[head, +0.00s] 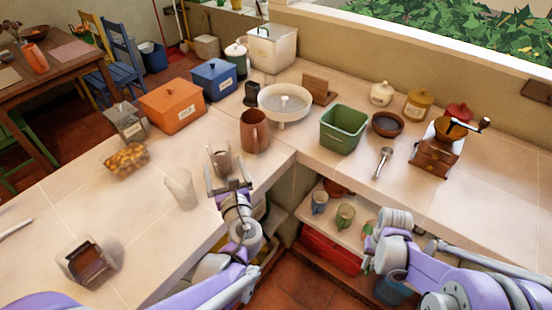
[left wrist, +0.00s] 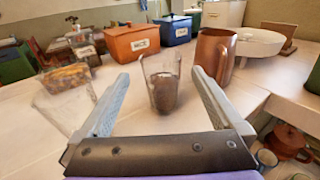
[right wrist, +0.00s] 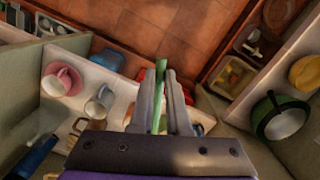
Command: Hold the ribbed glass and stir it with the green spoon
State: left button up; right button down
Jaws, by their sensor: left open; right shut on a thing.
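A clear glass with brown contents (head: 221,158) stands upright on the tiled counter; it also shows in the left wrist view (left wrist: 162,84). Its ribbing is hard to make out. My left gripper (head: 228,176) is open, with its fingers spread to either side of this glass and apart from it. My right gripper (right wrist: 167,76) is shut on the green spoon (right wrist: 160,90), a thin green strip between its fingers. The spoon's full length is hidden. In the head view the right arm is low, in front of the shelf below the counter.
An empty clear glass (head: 182,188) stands left of the brown-filled one. A copper mug (head: 254,131) stands close behind to the right. Cups (head: 345,215) stand on the shelf below.

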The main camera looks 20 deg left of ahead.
aim_at(217, 141)
pick_arm(q)
jog(key=p+x, duration=0.1)
jog(key=x, duration=1)
jog(key=shift+w+a, duration=0.15)
jog(key=shift+w, duration=0.2)
grip_shut()
dwell(0.9)
